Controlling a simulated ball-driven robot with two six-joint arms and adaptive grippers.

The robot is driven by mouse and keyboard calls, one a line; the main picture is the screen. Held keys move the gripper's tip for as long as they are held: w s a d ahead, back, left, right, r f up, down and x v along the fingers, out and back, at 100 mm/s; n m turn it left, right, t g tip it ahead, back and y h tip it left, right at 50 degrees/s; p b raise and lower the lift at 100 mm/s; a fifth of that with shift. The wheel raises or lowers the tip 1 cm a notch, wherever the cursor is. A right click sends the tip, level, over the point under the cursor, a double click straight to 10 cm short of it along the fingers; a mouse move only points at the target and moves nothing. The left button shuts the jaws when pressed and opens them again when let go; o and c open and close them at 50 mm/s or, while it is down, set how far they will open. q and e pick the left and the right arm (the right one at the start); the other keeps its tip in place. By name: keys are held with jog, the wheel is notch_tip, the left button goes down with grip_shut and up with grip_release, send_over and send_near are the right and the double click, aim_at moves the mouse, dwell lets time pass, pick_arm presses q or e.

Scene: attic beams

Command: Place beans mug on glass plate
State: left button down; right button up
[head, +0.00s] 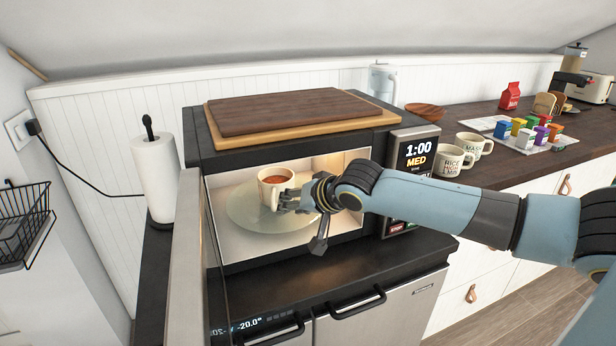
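The beans mug (272,193) is a white mug with reddish-brown contents, upright inside the open microwave. The gripper and wrist cover the right part of the plate. My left gripper is not in view.
The microwave (222,262) has its door (188,255) swung open at the left. Cutting boards (290,108) lie on top. Two mugs (453,160) stand on the counter to the right, with small boxes (525,137) behind. A paper towel roll (153,180) stands left.

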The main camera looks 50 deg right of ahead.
jog(key=s, duration=0.3)
jog(key=s+a, duration=0.1)
jog(key=s, duration=0.1)
jog(key=shift+s, duration=0.1)
dwell(0.4)
